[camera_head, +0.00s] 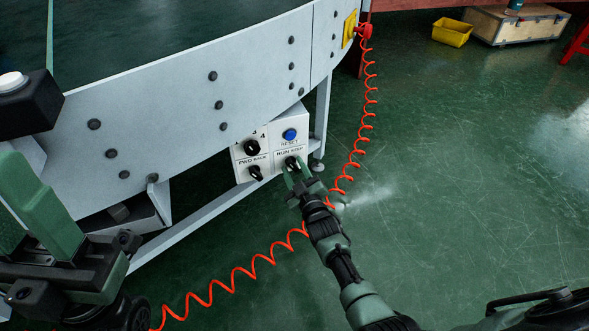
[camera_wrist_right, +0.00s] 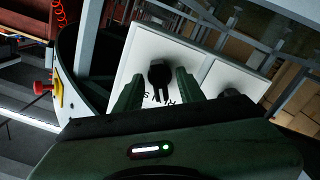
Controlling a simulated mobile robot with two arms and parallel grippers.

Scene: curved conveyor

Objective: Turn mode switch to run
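The white control panel (camera_head: 271,143) hangs under the conveyor's side. Its mode switch, a black knob (camera_head: 291,162), sits at the lower right under the RUN STEP label. My right gripper (camera_head: 297,172) is at this knob and partly covers it. In the right wrist view the knob (camera_wrist_right: 160,72) shows between the two fingers of my right gripper (camera_wrist_right: 158,82). The fingers stand apart with gaps beside the knob. I cannot tell exactly which label the knob points at.
A numbered black knob (camera_head: 251,147), a blue RESET button (camera_head: 289,135) and a FWD BACK knob (camera_head: 256,173) are close to the switch. A red coiled cable (camera_head: 233,279) runs below and beside the panel. A yellow bin (camera_head: 452,32) stands far right.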

